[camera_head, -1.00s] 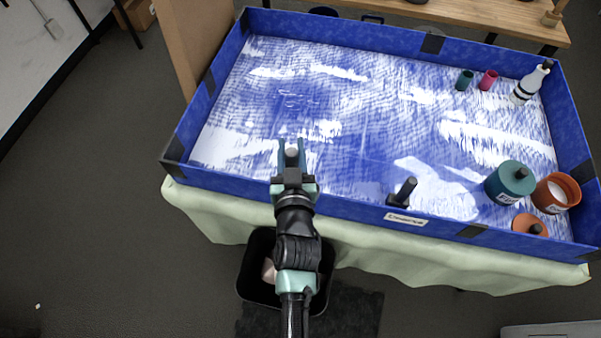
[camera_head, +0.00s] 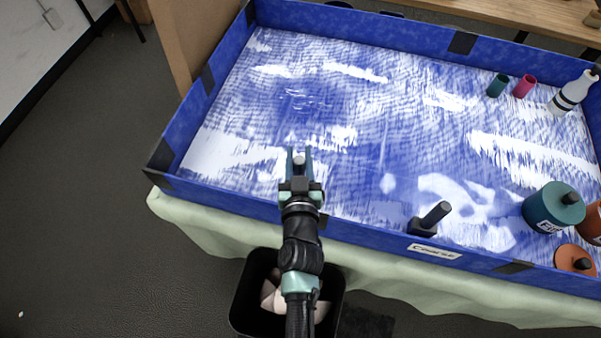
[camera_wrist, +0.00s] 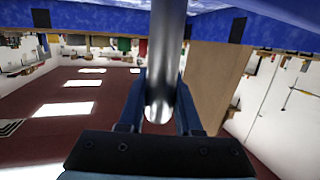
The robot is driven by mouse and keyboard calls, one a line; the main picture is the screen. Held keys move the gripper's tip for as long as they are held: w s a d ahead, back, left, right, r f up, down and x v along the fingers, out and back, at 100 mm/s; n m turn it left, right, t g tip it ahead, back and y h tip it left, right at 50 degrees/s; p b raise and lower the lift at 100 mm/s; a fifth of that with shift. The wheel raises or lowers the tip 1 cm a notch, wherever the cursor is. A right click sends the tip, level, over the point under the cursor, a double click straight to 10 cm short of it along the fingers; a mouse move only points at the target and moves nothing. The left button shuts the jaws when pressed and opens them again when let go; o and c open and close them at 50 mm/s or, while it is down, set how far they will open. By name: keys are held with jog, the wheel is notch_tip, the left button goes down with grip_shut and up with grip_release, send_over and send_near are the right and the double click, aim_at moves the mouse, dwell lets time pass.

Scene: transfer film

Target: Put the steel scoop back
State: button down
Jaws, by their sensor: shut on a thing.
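My gripper (camera_head: 299,158) is over the front part of the blue-walled tray (camera_head: 370,243), left of its middle. In the wrist view its two blue fingers (camera_wrist: 160,110) are shut on a shiny steel shaft with a rounded end, taken as the steel scoop (camera_wrist: 165,60). The shaft runs between the fingers and out past the top of the wrist view. The scoop's far end is out of that view and hidden by the gripper in the head view, so I cannot tell whether it touches the tray floor.
A dark post (camera_head: 435,214) stands inside the front wall above a "Coarse" label (camera_head: 434,251). A black bin (camera_head: 247,307) sits below the front edge.

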jog(key=shift+f+b, duration=1.5)
jog(key=shift+f, duration=0.4)
jog(key=shift+f, duration=0.15)
jog(key=c, duration=0.6)
grip_release()
jog(key=v, duration=1.2)
